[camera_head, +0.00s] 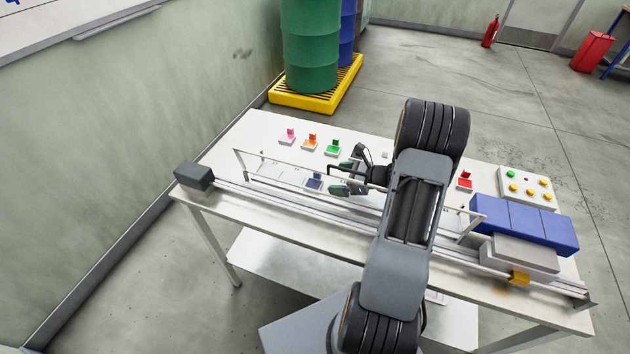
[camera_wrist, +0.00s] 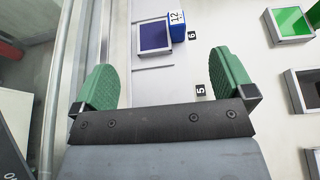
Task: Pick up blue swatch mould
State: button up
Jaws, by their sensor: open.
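The blue swatch mould (camera_head: 314,183) is a small pale-rimmed tray with a dark blue face. It lies on the white table inside the rail frame. In the wrist view the blue swatch mould (camera_wrist: 155,37) is beyond my fingertips, near the top, with a blue block marked 12 at its right side. My gripper (camera_head: 347,177) is just right of the mould in the head view.
Pink (camera_head: 290,137), orange (camera_head: 311,142) and green (camera_head: 333,147) moulds stand along the back. A red mould (camera_head: 465,181) is right of my arm. A button panel (camera_head: 527,187) and blue bins (camera_head: 525,222) are farther right. A long rail (camera_head: 290,208) runs along the front.

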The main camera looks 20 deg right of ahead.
jog(key=p+x, duration=0.1)
jog(key=x, duration=0.5)
jog(key=shift+a+r+p, duration=0.1)
jog(key=shift+r+p, duration=0.15)
jog(key=shift+p, duration=0.05)
jog(key=shift+w+a+f, duration=0.3)
jog(key=shift+w+a, duration=0.05)
jog(key=c, duration=1)
jog(key=shift+o, duration=0.2)
jog(key=shift+r, duration=0.1)
